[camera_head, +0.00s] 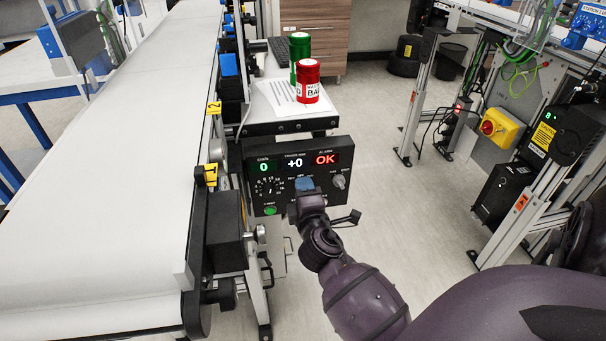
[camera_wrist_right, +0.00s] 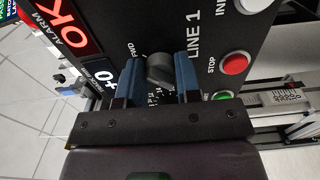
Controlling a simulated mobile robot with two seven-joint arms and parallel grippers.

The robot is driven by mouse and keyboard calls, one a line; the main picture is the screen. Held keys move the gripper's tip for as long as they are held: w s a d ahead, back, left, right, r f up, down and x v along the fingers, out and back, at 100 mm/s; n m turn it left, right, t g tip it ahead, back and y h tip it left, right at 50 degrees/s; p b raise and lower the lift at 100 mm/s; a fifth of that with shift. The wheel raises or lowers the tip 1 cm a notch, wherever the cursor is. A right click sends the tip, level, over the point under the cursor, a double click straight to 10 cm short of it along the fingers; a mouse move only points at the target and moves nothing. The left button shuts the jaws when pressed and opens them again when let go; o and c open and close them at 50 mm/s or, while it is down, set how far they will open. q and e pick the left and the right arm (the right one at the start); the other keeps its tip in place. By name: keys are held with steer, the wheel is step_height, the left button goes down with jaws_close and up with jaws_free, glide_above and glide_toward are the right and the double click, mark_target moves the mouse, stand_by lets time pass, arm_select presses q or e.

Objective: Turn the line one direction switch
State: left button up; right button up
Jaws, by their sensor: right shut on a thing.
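The black LINE 1 control panel (camera_head: 318,173) hangs beside the conveyor in the head view and fills much of the wrist view (camera_wrist_right: 120,25). Its displays read 0, +0 and a red OK. The direction switch (camera_wrist_right: 160,70) is a dark grey round knob with an FWD mark near it. My right gripper (camera_head: 305,184) is at the panel front, its two blue fingers on either side of the knob in the right wrist view (camera_wrist_right: 160,80), shut on it. The gripper hides the knob in the head view. My left gripper is not in view.
A red STOP button (camera_wrist_right: 234,63) and a green button (camera_wrist_right: 222,96) are close to the fingers. A white conveyor belt (camera_head: 120,180) runs along the left. A red can (camera_head: 308,82) and a green can (camera_head: 299,48) stand behind the panel. Open floor lies to the right.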

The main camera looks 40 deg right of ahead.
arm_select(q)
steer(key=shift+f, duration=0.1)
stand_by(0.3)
arm_select(e)
steer(key=o, duration=0.9)
arm_select(q)
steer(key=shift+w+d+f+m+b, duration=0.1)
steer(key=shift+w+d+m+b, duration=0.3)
steer(key=shift+b, duration=0.5)
arm_select(e)
steer(key=v, duration=1.1)
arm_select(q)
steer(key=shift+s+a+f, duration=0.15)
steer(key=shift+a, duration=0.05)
arm_select(e)
steer(key=shift+d, duration=0.1)
